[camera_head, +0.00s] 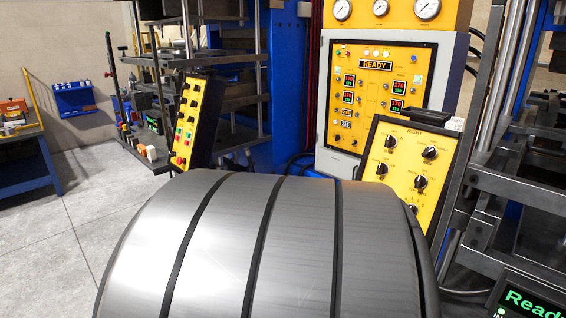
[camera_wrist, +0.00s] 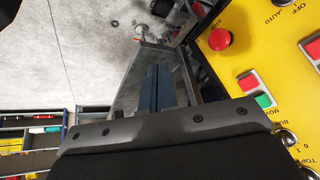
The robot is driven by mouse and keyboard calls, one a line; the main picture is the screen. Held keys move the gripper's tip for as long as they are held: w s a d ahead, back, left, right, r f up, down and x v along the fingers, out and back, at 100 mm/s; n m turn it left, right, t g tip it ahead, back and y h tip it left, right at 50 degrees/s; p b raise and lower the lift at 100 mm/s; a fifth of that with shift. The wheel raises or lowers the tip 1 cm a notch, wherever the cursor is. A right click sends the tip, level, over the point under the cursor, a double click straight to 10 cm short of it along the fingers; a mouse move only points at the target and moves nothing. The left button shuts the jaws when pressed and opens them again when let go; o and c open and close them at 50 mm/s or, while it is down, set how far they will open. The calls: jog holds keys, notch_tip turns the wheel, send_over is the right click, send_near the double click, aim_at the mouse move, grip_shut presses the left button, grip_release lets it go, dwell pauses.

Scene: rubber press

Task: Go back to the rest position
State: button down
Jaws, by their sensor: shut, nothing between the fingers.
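My gripper (camera_wrist: 165,80) shows in the wrist view, with its fingers together and nothing held. It points over the grey floor, just left of a yellow control panel (camera_wrist: 255,70). That panel carries a red mushroom button (camera_wrist: 220,39), red and green push buttons and metal selector switches. The gripper appears apart from the panel. In the head view the gripper is not visible; a large grey banded rounded body fills the lower middle and hides what is behind it.
In the head view, a tilted yellow panel (camera_head: 405,165) stands right and a narrow yellow button box (camera_head: 190,120) left. The main cabinet (camera_head: 375,95) reads READY. Press frames flank it. A blue bench (camera_head: 22,165) stands far left; the floor (camera_head: 80,225) beside it is clear.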

jog(key=shift+w+d+r+n+h, duration=0.3)
jog(key=shift+w+r+n+h, duration=0.15)
jog(key=shift+r, duration=0.15)
jog(key=w+d+r+n+t+y, duration=0.1)
jog(key=w+d+r+n+y, duration=0.5)
jog(key=w+d+r+n, duration=0.5)
jog(key=shift+d+r+n, duration=0.5)
jog(key=shift+d+n, duration=0.4)
jog(key=shift+n, duration=0.05)
